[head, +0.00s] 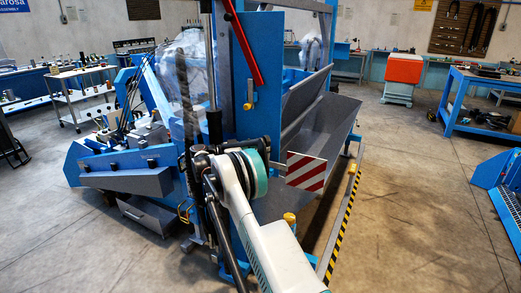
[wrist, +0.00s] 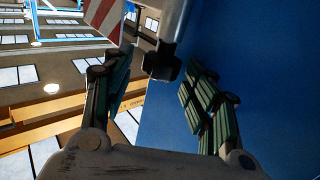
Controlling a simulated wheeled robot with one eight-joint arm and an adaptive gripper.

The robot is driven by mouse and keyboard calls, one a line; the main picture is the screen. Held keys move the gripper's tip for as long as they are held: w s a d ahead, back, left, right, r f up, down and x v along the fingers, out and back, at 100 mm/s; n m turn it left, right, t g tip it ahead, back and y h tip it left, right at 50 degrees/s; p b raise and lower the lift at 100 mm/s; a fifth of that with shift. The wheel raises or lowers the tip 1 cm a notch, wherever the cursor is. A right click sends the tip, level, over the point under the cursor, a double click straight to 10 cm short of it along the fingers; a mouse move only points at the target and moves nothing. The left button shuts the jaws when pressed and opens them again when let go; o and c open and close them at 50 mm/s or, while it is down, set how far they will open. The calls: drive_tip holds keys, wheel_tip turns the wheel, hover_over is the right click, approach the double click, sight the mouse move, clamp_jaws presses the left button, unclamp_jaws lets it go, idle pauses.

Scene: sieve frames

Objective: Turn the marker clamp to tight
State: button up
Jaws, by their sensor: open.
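My gripper (wrist: 155,82) is open in the wrist view, with its green-padded fingers spread to left and right. A dark knob (wrist: 161,62), which looks like the marker clamp, shows ahead between the fingers, at the lower end of a light grey bar (wrist: 174,20). No finger is seen closed on it. The red-and-white striped marker board (wrist: 103,16) is at the top left; it also shows in the head view (head: 306,171), to the right of my arm. In the head view my arm hides the gripper and clamp, and I cannot tell the clamp's setting.
A large blue machine (head: 262,100) with a grey trough (head: 335,125) stands close around my arm. Its blue panel (wrist: 255,60) fills the right of the wrist view. A yellow-black striped edge (head: 343,225) runs along the floor side. Open floor (head: 425,190) lies to the right.

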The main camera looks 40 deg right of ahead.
drive_tip(key=v, duration=0.8)
idle(0.4)
